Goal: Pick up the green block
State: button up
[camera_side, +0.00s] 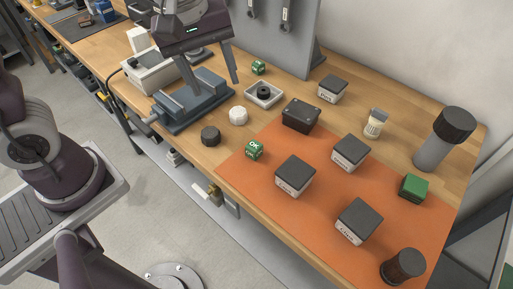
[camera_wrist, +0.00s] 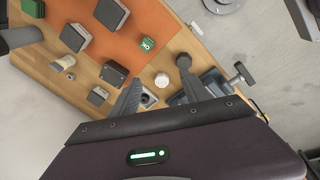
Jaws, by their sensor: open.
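A plain green block (camera_side: 413,187) sits at the right edge of the orange mat, far from my gripper; a green piece shows at the top left of the wrist view (camera_wrist: 33,8). A smaller green cube marked OK (camera_side: 254,150) lies at the mat's left side, also in the wrist view (camera_wrist: 147,43). Another small green cube (camera_side: 258,67) stands on the wood near the upright panel. My gripper (camera_side: 213,86) is open and empty, above the vise area at the back left. Its two fingers also show in the wrist view (camera_wrist: 160,77).
Several dark-topped boxes, such as this one (camera_side: 295,176), stand on the orange mat (camera_side: 325,240). A tall grey cylinder with a black cap (camera_side: 432,150) stands at the right. The vise (camera_side: 195,102), a white knob (camera_side: 238,116), a black knob (camera_side: 210,136) and a small tray (camera_side: 276,101) are near my gripper.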

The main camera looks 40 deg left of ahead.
aim_at(254, 145)
jog(key=w+d+f+n, duration=0.1)
jog(key=f+n, duration=0.1)
jog(key=f, duration=0.2)
jog(key=w+d+f+n+g, duration=0.1)
jog(key=w+d+f+n, duration=0.1)
jog(key=f, duration=0.1)
jog(key=w+d+f+n+g, duration=0.1)
jog(key=w+f+n, duration=0.1)
jog(key=f, duration=0.2)
jog(key=shift+d+f+n, duration=0.2)
jog(key=shift+f+n, duration=0.15)
jog(key=shift+n, duration=0.55)
jog(key=f, duration=0.8)
jog(key=shift+d+f, duration=0.25)
jog(key=shift+d, duration=0.1)
grip_shut()
